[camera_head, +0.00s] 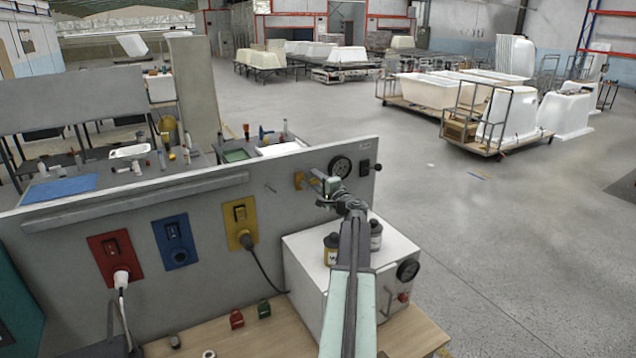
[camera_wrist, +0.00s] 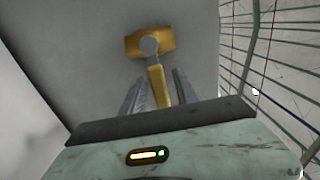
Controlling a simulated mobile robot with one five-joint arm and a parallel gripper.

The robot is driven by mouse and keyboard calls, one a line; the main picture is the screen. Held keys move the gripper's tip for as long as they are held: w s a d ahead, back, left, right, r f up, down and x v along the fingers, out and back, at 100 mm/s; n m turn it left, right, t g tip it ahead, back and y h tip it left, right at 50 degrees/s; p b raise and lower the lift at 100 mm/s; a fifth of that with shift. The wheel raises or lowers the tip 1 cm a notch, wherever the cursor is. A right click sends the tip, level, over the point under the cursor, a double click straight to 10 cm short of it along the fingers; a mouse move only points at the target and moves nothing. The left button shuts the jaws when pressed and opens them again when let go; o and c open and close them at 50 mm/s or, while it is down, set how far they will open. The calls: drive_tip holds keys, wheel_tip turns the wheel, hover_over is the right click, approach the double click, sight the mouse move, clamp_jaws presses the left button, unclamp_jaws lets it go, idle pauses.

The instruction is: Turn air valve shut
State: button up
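The air valve has a yellow body (camera_wrist: 150,43) on the grey panel, with a round grey hub and a yellow lever (camera_wrist: 158,85) pointing down toward my gripper in the wrist view. In the head view the yellow valve (camera_head: 299,181) shows at the panel's right part, left of my gripper (camera_head: 318,178). In the wrist view my gripper (camera_wrist: 159,84) has its two grey fingers on either side of the lever. Narrow gaps seem to show between fingers and lever, so it looks open around it. The fingertips' depth relative to the lever is hard to judge.
A gauge (camera_head: 340,166) and a black switch (camera_head: 365,168) are right of the valve. A white box (camera_head: 307,273) with canisters (camera_head: 332,250) stands below my arm. Red (camera_head: 108,252), blue (camera_head: 175,262) and yellow (camera_head: 250,212) socket plates are left on the panel (camera_head: 60,265).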

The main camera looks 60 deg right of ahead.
drive_tip(key=shift+s+d, duration=0.1)
drive_tip(key=v, duration=0.7)
drive_tip(key=shift+s, duration=0.35)
